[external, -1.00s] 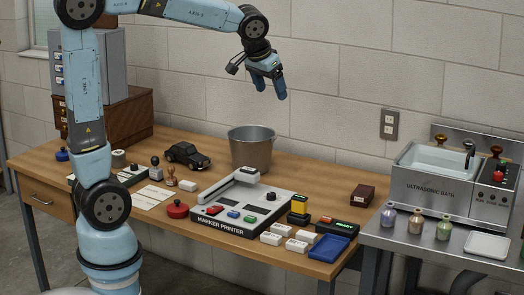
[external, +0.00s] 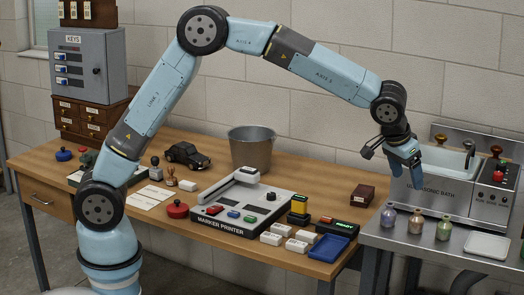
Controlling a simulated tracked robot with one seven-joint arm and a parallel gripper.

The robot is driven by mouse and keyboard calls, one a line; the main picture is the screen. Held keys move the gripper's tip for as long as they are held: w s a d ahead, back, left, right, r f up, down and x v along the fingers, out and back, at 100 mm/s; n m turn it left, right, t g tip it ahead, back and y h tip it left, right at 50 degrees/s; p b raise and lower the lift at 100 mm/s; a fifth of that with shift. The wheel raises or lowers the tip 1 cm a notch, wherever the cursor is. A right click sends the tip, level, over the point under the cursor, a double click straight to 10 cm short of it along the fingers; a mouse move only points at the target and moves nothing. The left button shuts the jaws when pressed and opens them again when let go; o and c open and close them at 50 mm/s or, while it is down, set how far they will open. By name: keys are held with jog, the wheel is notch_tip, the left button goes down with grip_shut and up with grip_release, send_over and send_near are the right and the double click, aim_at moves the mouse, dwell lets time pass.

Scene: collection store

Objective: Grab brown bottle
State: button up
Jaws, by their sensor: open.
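The brown bottle (external: 416,222) stands upright on the steel table, in the middle of a short row of three. A greyish-purple bottle (external: 388,215) stands to its left and a green bottle (external: 443,229) to its right. My gripper (external: 412,184) is open, points down and hangs above the bottles, apart from them. In the picture its fingers are a little above the brown bottle; the exact depth between them is hard to tell. Nothing shows between the fingers.
The ultrasonic bath (external: 450,196) stands close behind the bottles, partly hidden by my gripper. A white tray (external: 488,245) lies to their right. The wooden bench (external: 215,225) at left carries a marker printer (external: 243,208), a metal bucket (external: 251,150) and a blue tray (external: 329,247).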

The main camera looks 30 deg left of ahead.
aim_at(417, 210)
jog(key=x, duration=0.6)
jog(key=s+d+x, duration=0.1)
jog(key=x, duration=0.2)
jog(key=shift+d+f, duration=0.1)
jog(key=shift+f, duration=0.15)
jog(key=shift+s+x, duration=0.2)
jog(key=shift+x, duration=2.4)
jog(key=shift+f, duration=0.1)
jog(key=c, duration=1.1)
